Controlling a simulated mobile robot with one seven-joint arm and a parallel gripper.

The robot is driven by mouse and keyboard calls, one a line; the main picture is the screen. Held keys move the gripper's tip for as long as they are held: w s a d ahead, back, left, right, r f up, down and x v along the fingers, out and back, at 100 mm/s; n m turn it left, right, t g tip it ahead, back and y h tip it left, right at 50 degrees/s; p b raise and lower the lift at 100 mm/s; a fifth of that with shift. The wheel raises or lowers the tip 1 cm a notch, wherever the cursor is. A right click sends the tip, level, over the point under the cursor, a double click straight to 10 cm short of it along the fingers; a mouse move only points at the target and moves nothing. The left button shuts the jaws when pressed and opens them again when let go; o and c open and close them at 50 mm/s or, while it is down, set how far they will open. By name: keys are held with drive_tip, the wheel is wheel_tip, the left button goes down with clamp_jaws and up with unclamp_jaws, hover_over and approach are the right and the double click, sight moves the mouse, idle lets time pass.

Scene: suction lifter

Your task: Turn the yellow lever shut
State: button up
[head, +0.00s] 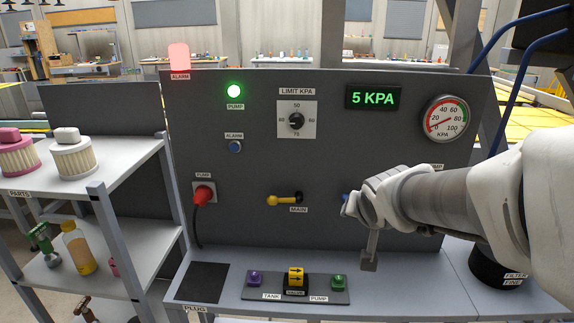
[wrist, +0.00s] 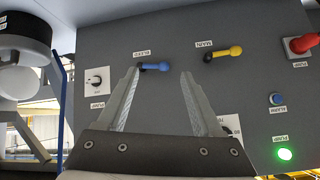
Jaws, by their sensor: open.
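The yellow lever (head: 285,199) is on the dark panel above the MAIN label. It lies nearly level, with its yellow knob to the left of its dark pivot in the head view. In the wrist view, which is upside down, the yellow lever (wrist: 224,53) is beyond and right of the fingertips. My gripper (wrist: 160,74) is open and empty, apart from the yellow lever. A blue lever (wrist: 157,67) shows between its fingertips, seemingly farther off at the panel. In the head view my gripper (head: 366,225) is right of the yellow lever and mostly hides the blue one.
A red pump plug switch (head: 203,195) is left on the panel. The limit dial (head: 296,121), a green pump lamp (head: 234,91) and a 5 KPA display (head: 373,97) are above. A valve block (head: 296,279) stands on the ledge below. A parts shelf (head: 120,175) is at left.

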drive_tip(key=w+a+f+m+t+y+b, duration=0.1)
drive_tip(key=w+a+f+m+y, duration=0.15)
drive_tip(key=w+f, duration=0.45)
drive_tip(key=m+t+y+b, duration=0.3)
drive_tip(key=m+y, duration=0.4)
drive_tip(key=y, duration=0.3)
approach(276, 203)
drive_tip(key=b+x, duration=0.2)
drive_tip(key=x, duration=0.9)
drive_tip(key=shift+w+a, duration=0.15)
drive_tip(key=shift+w, duration=0.05)
clamp_jaws()
